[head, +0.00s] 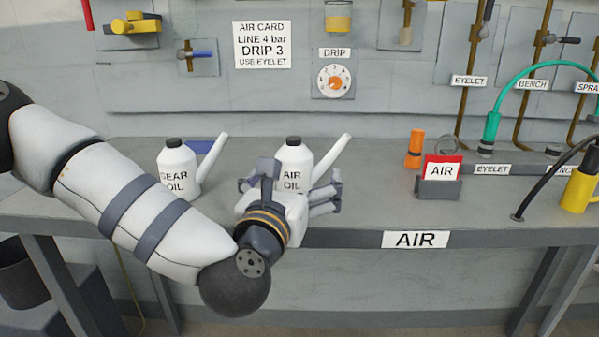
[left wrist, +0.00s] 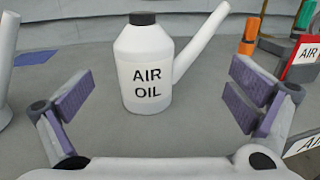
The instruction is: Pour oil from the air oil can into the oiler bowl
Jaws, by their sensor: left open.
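The air oil can (head: 294,156) is a white bottle with a dark cap and a spout slanting up to the right. It stands upright on the bench and is centred in the left wrist view (left wrist: 144,72). My left gripper (head: 291,190) is in front of the can, open, with its fingers apart on either side and a gap to the can; its pads also show in the left wrist view (left wrist: 160,100). The oiler bowl (head: 339,18), a clear cup with yellowish contents, appears to be the one on the wall panel above the DRIP label. My right gripper is not in view.
A similar gear oil can (head: 178,165) stands left of the air oil can. The drip dial (head: 335,81) is on the back panel. The bench (head: 375,205) is clear between.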

